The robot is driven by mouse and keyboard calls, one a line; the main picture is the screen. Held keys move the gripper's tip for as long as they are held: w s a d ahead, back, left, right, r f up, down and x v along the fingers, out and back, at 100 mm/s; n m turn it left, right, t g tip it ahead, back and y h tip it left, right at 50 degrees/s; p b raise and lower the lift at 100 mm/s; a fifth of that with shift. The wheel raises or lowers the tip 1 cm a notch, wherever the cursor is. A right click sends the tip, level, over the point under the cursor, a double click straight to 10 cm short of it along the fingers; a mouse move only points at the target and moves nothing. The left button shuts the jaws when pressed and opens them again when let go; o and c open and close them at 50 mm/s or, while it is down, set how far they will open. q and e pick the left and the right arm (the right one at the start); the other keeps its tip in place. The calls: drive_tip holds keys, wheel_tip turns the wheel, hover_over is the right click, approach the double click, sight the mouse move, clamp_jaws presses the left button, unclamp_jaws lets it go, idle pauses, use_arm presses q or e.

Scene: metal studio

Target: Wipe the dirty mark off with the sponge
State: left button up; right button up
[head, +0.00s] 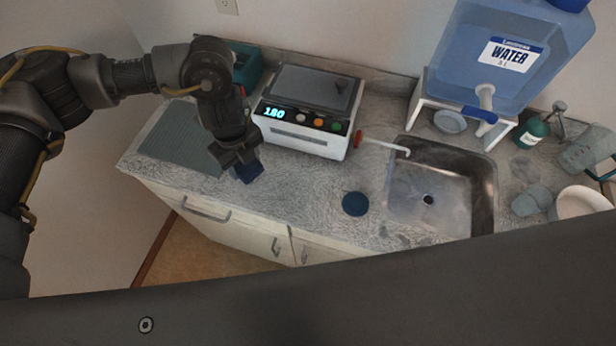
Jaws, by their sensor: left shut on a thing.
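My left gripper (243,163) points down over the counter's left part and is shut on a small dark blue block, the sponge (250,172). The sponge is at or just above the counter surface, near the front edge; I cannot tell if it touches. A round dark blue spot or disc (355,203) lies on the grey patterned counter (305,190), to the right of the gripper and left of the sink. I cannot tell whether it is the dirty mark, and no other clear mark stands out. My right gripper is not in view.
A white device with a lit display (309,122) stands behind the gripper. A grey ribbed mat (180,140) and a teal box (246,66) are at left. The steel sink (440,190) is at right, below a blue water tank (505,55) on a white stand. The front middle counter is mostly clear.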

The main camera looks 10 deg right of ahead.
use_arm(q)
wheel_tip(320, 180, up, 3)
drive_tip(key=shift+w+f+p, duration=0.15)
drive_tip(key=shift+f+p, duration=0.05)
drive_tip(key=shift+p, duration=0.75)
drive_tip(key=shift+r+p, duration=0.35)
drive_tip(key=shift+r, duration=0.15)
